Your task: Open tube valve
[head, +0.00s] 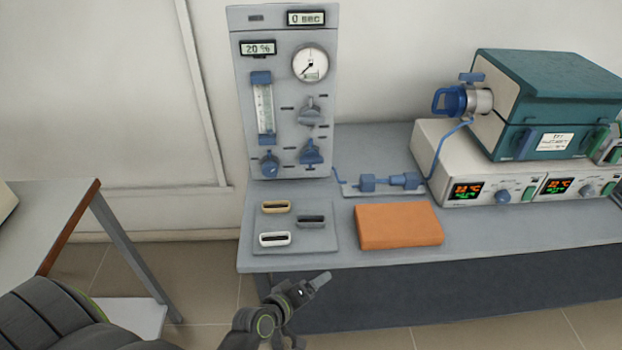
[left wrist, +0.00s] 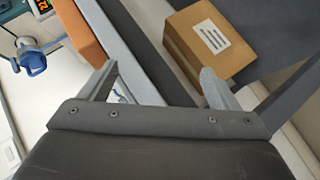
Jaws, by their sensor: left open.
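The tube furnace (head: 550,100) has a silver end flange with a blue handle (head: 447,101) and a small blue valve knob (head: 471,77) on top. A thin blue tube runs down from it to a blue inline fitting (head: 385,181) on the bench. The grey gas panel (head: 287,20) carries several valve knobs, including a blue one (head: 312,152). My left gripper (head: 314,284) is in front of the bench edge, away from all valves. In the left wrist view its fingers (left wrist: 157,72) are apart with nothing between them. My right gripper is not in view.
An orange block (head: 398,226) lies on the bench beside a grey plate (head: 325,240) with several slotted pieces. A labelled cardboard box (left wrist: 208,40) shows in the left wrist view. Another table (head: 60,215) stands left. The bench's front edge lies just beyond my gripper.

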